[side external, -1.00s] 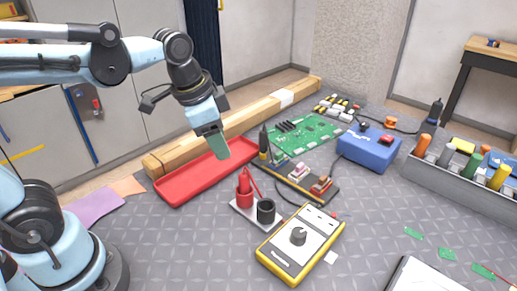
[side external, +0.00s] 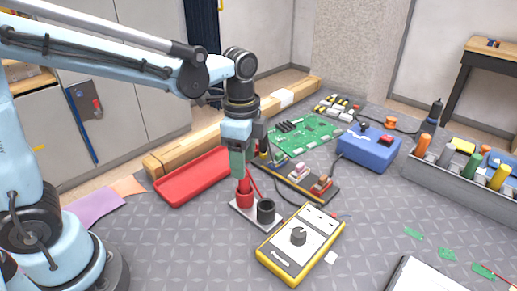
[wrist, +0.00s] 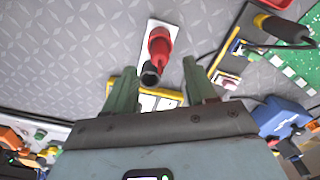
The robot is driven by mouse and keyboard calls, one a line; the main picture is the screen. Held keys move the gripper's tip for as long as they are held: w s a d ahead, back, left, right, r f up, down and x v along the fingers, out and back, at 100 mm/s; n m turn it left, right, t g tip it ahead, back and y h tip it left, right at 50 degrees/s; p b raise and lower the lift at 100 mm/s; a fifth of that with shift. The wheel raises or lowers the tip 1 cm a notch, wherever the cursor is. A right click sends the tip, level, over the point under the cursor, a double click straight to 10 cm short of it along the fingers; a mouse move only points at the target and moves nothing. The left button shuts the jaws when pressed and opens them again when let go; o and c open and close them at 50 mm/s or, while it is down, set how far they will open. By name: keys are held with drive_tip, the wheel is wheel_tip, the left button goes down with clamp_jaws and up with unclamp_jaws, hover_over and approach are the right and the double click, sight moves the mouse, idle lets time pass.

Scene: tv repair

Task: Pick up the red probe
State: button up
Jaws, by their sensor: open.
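The red probe (side external: 243,184) stands upright in the red cup (side external: 245,200) of a small pale holder (side external: 240,217). The black cup (side external: 265,212) beside it is on the same holder. My gripper (side external: 241,168) points down just above the probe, partly hiding its top. In the wrist view, the green fingers of my gripper (wrist: 157,72) are spread apart and empty. The red probe (wrist: 160,42) and the black cup (wrist: 151,74) show beyond and between the fingertips.
A yellow multimeter (side external: 300,243) lies in front of the holder. A red tray (side external: 185,182) is at the left, and a tool strip (side external: 320,194) is behind to the right. A green circuit board (side external: 305,135) and a blue box (side external: 368,150) lie farther back.

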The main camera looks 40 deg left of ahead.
sight(244, 187)
drive_tip(key=shift+f, duration=3.05)
drive_tip(key=shift+c, duration=0.3)
clamp_jaws()
drive_tip(key=shift+r, duration=0.1)
